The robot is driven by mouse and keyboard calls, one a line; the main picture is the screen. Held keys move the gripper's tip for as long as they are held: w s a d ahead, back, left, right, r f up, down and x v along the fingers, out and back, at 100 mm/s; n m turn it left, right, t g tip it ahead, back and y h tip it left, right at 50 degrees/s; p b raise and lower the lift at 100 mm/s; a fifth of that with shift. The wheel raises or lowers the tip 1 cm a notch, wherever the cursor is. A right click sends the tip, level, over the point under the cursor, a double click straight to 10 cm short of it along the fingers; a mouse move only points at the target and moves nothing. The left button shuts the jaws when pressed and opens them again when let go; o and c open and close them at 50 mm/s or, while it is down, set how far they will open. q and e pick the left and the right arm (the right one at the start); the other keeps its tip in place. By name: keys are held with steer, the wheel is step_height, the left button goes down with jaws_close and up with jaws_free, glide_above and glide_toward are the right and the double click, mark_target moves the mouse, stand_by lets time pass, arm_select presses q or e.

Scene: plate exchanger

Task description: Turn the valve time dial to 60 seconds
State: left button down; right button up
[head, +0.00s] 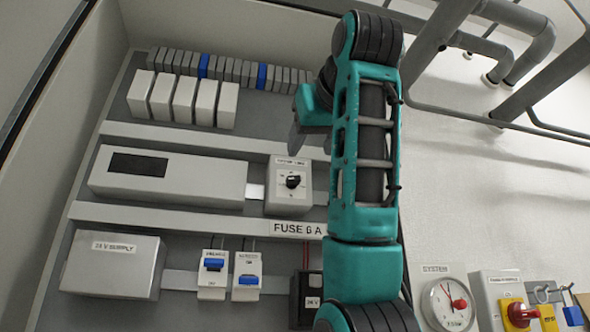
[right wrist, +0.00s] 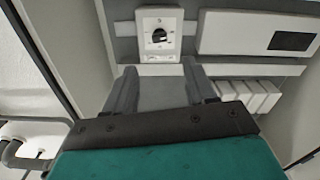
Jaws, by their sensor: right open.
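The dial box (head: 289,202) is a small light-grey unit in the panel's middle row, with a blurred label on top. Its round black knob (head: 293,181) has a light pointer mark; I cannot read which number it points to. The dial box also shows in the right wrist view (right wrist: 160,49), where the picture is turned over, with the knob (right wrist: 159,35) beyond the fingers. My right gripper (head: 298,138) is above the dial box in the head view, partly hidden by my arm. In the right wrist view, its two fingers (right wrist: 157,75) are apart and empty, not touching the knob. My left gripper is not in view.
A grey module with a dark display (head: 205,184) sits left of the dial box. White blocks (head: 184,101) stand above; blue-switched breakers (head: 214,281) and a supply box (head: 112,267) are below. A gauge (head: 447,304) and a red rotary switch (head: 520,314) are at lower right.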

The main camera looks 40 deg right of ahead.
mark_target(294, 178)
steer(key=p+x, duration=0.3)
steer(key=x, duration=0.9)
steer(key=shift+c, duration=0.4)
jaws_close()
steer(key=m, duration=0.9)
steer(key=shift+m, duration=0.4)
